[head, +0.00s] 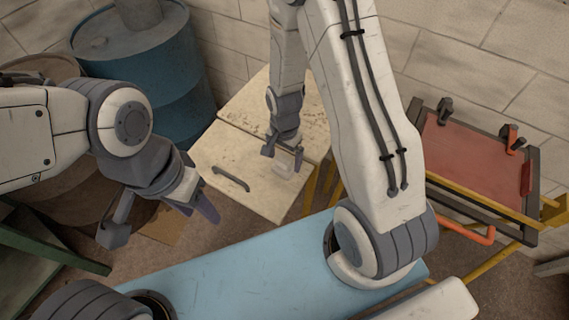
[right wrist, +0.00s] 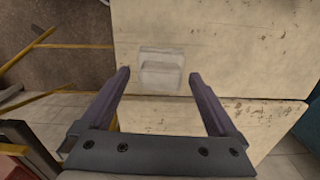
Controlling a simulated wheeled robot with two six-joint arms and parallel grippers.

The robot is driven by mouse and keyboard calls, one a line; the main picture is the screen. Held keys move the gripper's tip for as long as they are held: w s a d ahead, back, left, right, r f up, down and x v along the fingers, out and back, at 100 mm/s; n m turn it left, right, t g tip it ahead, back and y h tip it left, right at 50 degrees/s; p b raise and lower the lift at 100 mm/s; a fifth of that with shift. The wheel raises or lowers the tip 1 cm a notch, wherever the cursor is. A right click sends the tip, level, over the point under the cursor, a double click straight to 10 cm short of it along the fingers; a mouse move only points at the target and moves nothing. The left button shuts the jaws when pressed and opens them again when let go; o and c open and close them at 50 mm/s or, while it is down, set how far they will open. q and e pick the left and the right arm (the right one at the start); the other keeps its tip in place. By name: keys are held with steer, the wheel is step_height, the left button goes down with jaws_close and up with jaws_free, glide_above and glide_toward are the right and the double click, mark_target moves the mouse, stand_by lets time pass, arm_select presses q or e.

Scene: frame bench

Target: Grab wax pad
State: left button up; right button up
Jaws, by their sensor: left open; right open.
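The wax pad is a small whitish, see-through block (head: 284,170) on the worn cream cabinet top (head: 240,152), near its right edge. In the right wrist view the pad (right wrist: 161,69) lies between and just beyond my open fingertips, apart from both. My right gripper (head: 283,157) is open and empty, pointing down over the cabinet beside the pad. In the head view its fingers partly overlap the pad; I cannot tell the height gap. My left gripper (head: 160,218) is open and empty at the left, away from the cabinet.
A dark handle (head: 230,179) is on the cabinet. A blue barrel (head: 150,60) stands behind at left. A red panel in a dark frame (head: 470,160) with clamps and yellow bars is at right. A green bench edge (head: 45,240) lies at lower left.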

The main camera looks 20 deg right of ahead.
steer(key=c, duration=1.5)
steer(key=shift+r, duration=0.1)
